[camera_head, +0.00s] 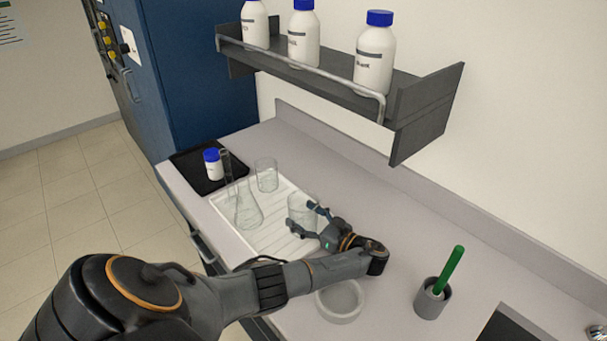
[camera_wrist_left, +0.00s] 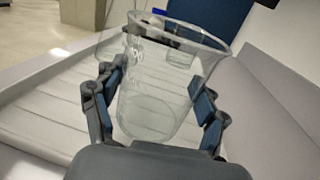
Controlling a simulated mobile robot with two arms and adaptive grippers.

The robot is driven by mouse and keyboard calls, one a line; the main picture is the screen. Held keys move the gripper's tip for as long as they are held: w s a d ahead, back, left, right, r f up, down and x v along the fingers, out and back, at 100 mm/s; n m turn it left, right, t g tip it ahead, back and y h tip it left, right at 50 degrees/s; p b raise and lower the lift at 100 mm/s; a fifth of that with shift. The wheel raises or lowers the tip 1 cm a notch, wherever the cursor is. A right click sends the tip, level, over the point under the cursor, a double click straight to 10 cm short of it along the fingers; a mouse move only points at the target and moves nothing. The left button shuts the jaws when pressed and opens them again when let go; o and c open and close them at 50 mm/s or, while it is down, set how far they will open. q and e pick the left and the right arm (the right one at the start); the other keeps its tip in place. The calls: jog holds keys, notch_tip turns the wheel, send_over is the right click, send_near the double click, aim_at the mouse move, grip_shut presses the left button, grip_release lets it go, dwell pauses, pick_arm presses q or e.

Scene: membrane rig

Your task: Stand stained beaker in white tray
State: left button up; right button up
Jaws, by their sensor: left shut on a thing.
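A clear glass beaker (camera_head: 301,208) is upright between the fingers of my left gripper (camera_head: 306,222), which is shut on it. It also shows in the left wrist view (camera_wrist_left: 160,95), with a finger against each side. No stain can be made out on it. The beaker is over the right part of the white ribbed tray (camera_head: 272,238). I cannot tell whether its base touches the tray. The tray's ribs show in the left wrist view (camera_wrist_left: 55,115). My right gripper is not in view.
A blue-capped bottle (camera_head: 213,166) stands on a black mat. A white dish (camera_head: 340,302) and a grey cup (camera_head: 432,301) are nearer. A shelf (camera_head: 425,105) overhangs behind.

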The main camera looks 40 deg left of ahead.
aim_at(315, 223)
pick_arm(q)
jog(key=shift+f, duration=0.1)
jog(key=o, duration=1.2)
jog(key=d, duration=0.5)
jog(key=d+b, duration=0.1)
jog(key=d, duration=0.1)
jog(key=shift+w+d, duration=0.25)
